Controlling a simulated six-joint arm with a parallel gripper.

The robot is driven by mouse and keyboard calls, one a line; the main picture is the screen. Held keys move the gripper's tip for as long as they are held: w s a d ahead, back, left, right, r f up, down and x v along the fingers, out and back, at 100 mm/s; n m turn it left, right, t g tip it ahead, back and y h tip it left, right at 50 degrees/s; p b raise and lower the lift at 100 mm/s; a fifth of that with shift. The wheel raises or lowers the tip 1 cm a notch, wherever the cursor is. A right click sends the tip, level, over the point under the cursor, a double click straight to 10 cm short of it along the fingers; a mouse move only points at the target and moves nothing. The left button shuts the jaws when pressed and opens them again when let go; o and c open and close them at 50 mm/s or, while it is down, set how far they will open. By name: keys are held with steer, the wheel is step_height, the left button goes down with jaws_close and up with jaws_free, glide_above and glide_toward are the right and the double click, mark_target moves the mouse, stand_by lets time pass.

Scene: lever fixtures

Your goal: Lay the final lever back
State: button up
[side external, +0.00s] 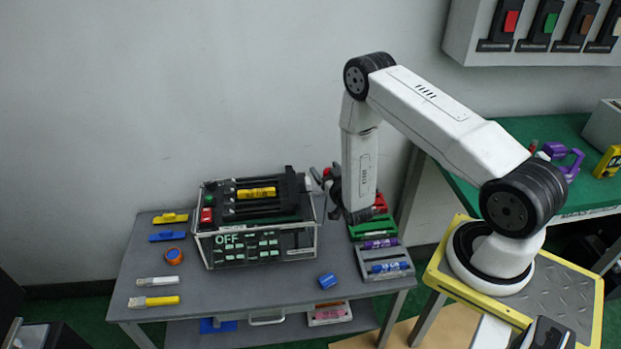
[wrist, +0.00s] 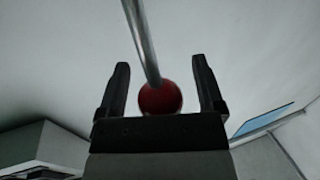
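The lever shows in the wrist view as a metal rod (wrist: 142,40) ending in a red ball knob (wrist: 160,98). The knob sits between the two fingers of my gripper (wrist: 160,88), with a visible gap to each finger. The fingers are apart and do not press on the knob. In the side view my gripper (side external: 331,188) is small and dark, beside the right end of the box marked OFF (side external: 262,245). A small red spot (side external: 327,171) by the fingers looks like the knob. The lever's base is hidden or too small to tell.
The box carries a yellow battery (side external: 256,193) in a black holder. Coloured cell trays (side external: 372,228) lie below my forearm at the table's right. The table's front middle is mostly clear.

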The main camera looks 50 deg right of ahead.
jaws_close()
steer(key=w+d+f+g+y, duration=0.2)
steer(key=w+d+g, duration=0.1)
steer(key=w+d, duration=0.3)
steer(key=w+d+f+m+g+y, duration=0.1)
steer(key=w+d+f+g+y, duration=0.1)
steer(key=w+d, duration=0.4)
steer(key=shift+w+d+f+m+g, duration=0.2)
steer(key=shift+d+f+m+g, duration=0.1)
steer(key=shift+g, duration=0.5)
stand_by(0.6)
steer(key=shift+o, duration=0.2)
jaws_free()
steer(key=shift+d, duration=0.1)
steer(key=shift+w, duration=0.1)
steer(key=shift+r, duration=0.15)
